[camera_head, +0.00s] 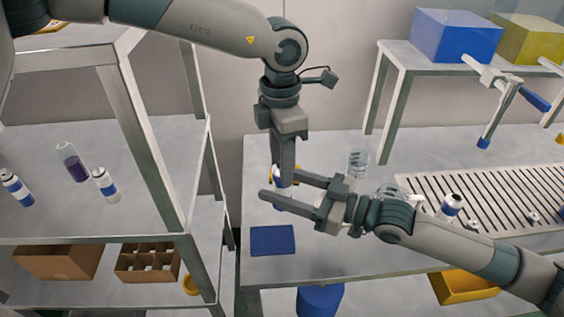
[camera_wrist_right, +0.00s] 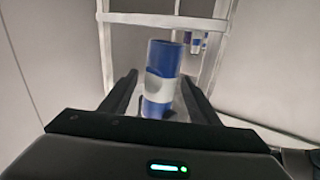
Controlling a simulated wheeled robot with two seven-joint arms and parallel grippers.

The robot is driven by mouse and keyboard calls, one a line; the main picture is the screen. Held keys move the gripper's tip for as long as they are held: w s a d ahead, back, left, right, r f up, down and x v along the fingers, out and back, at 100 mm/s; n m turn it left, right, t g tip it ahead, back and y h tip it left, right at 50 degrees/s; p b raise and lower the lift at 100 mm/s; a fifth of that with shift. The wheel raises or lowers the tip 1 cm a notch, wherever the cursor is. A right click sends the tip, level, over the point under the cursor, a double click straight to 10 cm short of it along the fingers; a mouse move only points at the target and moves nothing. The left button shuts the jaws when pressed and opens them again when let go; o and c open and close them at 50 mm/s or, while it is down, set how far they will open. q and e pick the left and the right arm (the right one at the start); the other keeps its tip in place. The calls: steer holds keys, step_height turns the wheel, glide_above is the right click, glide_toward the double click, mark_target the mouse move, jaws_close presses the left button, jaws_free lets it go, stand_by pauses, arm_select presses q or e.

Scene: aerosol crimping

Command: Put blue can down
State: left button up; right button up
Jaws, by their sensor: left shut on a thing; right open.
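The blue can (camera_head: 282,181), blue with a white band, is at the tips of my left gripper (camera_head: 283,166), which points down and is shut on it. My left gripper hides much of the can in the head view. My right gripper (camera_head: 278,187) is open, its two fingers reaching left on either side of the can. The right wrist view shows the blue can (camera_wrist_right: 160,80) between the open fingers, with space visible beside it. I cannot tell whether the can touches the table (camera_head: 340,262).
A blue mat (camera_head: 273,240) lies on the table in front of the grippers. A clear container (camera_head: 358,163) stands behind. A slatted rack (camera_head: 490,205) and a white-and-blue can (camera_head: 450,206) are to the right. Several small containers stand on the left shelf (camera_head: 60,215).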

steer(key=shift+d, duration=0.15)
steer(key=v, duration=1.1)
steer(key=shift+s+d, duration=0.2)
steer(key=shift+d, duration=0.1)
steer(key=shift+f, duration=0.1)
